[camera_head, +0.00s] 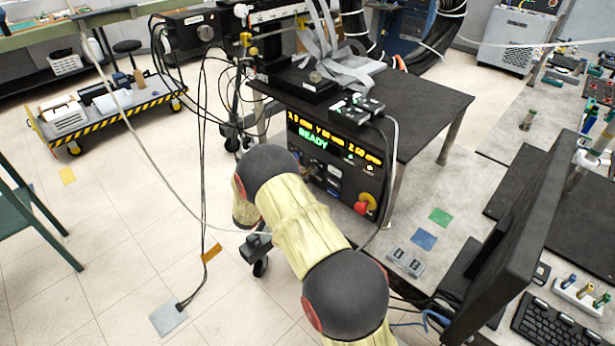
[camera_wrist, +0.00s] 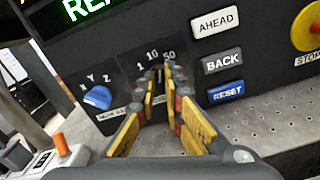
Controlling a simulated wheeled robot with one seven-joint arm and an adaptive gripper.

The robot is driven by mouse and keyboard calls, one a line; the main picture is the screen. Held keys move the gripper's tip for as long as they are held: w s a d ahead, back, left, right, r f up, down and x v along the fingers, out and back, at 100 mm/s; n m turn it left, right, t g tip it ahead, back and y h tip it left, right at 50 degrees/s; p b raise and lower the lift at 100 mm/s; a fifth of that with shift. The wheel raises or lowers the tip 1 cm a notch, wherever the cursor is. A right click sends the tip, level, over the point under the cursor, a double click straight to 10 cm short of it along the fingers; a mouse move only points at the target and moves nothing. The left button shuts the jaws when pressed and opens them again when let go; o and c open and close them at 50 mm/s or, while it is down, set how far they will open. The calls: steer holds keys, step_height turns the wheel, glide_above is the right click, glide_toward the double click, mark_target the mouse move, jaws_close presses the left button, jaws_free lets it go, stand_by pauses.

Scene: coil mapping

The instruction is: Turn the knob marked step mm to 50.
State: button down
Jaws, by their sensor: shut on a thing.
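The black control panel (camera_wrist: 275,60) fills much of the wrist view and shows the printed step marks 1, 10 and 50 (camera_wrist: 168,53). My gripper (camera_wrist: 165,78) has its yellow and grey fingers closed together just below these marks, shut on the step mm knob. The fingers hide the knob, so I cannot tell which mark it points to. The panel also shows in the head view (camera_head: 335,165), with a lit green READY line. There my arm covers part of the panel's front, and the gripper is hidden.
A blue X Y Z knob (camera_wrist: 97,97) is left of my fingers. AHEAD (camera_wrist: 215,22), BACK (camera_wrist: 222,61) and RESET (camera_wrist: 226,91) buttons are to the right, with a stop button (camera_wrist: 308,27) beyond. A monitor (camera_head: 510,215) stands at the right of the head view.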

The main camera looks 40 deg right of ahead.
steer(key=m+b, duration=0.3)
steer(key=m, duration=0.2)
steer(key=shift+f, duration=0.1)
steer(key=shift+m, duration=0.3)
stand_by(0.4)
steer(key=c, duration=1.9)
jaws_free()
steer(key=s+a, duration=0.1)
steer(key=a, duration=1.1)
